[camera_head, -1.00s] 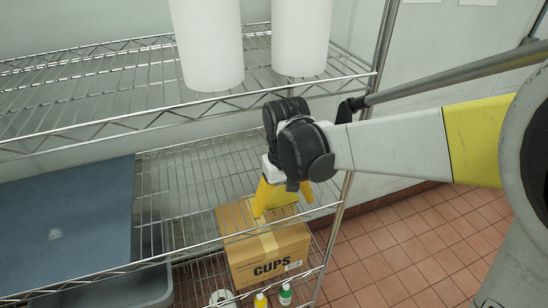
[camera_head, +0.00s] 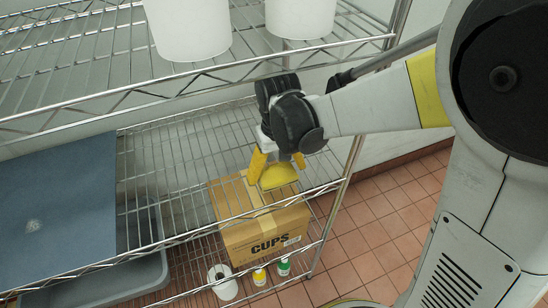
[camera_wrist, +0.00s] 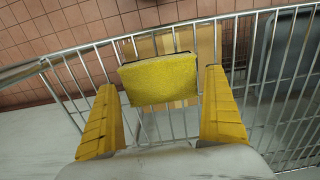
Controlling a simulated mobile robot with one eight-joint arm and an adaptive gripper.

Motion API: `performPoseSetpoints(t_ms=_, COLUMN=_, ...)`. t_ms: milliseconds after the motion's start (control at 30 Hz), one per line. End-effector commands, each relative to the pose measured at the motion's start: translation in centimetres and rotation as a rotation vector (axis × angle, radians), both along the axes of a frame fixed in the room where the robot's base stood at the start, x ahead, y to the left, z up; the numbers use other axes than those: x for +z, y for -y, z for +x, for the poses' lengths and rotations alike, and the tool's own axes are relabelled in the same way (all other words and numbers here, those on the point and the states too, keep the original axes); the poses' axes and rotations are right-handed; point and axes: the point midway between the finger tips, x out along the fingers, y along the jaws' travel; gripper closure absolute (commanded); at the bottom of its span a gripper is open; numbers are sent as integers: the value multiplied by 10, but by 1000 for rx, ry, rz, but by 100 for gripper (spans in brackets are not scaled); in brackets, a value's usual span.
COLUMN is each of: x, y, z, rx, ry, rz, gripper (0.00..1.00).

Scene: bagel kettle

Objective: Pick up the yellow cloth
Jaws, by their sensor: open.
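The yellow cloth (camera_wrist: 160,80) is a flat yellow rectangle on the wire shelf, near the shelf's front edge. In the head view it shows partly (camera_head: 279,177), just below my gripper (camera_head: 277,168). My gripper has two yellow fingers and is open and empty. In the wrist view the cloth lies ahead, between the lines of the two fingers (camera_wrist: 160,82), with a gap on each side. I cannot tell how far the fingertips are above it.
The wire shelf (camera_head: 180,150) has a raised front rail close to my fingers. A cups box (camera_head: 265,240) and small bottles stand below. White containers (camera_head: 188,25) stand on the upper shelf. A blue board (camera_head: 55,200) and grey bin are at left.

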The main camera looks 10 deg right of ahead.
Motion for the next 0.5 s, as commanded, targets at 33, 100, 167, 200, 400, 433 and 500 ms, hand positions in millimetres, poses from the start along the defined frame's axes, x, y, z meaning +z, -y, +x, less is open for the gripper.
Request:
performPoseSetpoints(t_ms=33, x=-8, y=0, z=0, rx=0, ry=0, rz=0, gripper=0)
performPoseSetpoints(t_ms=100, x=-12, y=0, z=0, rx=0, ry=0, rz=0, gripper=0)
performPoseSetpoints(t_ms=167, x=-13, y=0, z=0, rx=0, ry=0, rz=0, gripper=0)
performPoseSetpoints(t_ms=200, x=-13, y=0, z=0, rx=0, ry=0, rz=0, gripper=0)
performPoseSetpoints(t_ms=400, x=-12, y=0, z=0, rx=0, ry=0, rz=0, gripper=18)
performPoseSetpoints(t_ms=433, x=-12, y=0, z=0, rx=0, ry=0, rz=0, gripper=28)
performPoseSetpoints(t_ms=500, x=-12, y=0, z=0, rx=0, ry=0, rz=0, gripper=37)
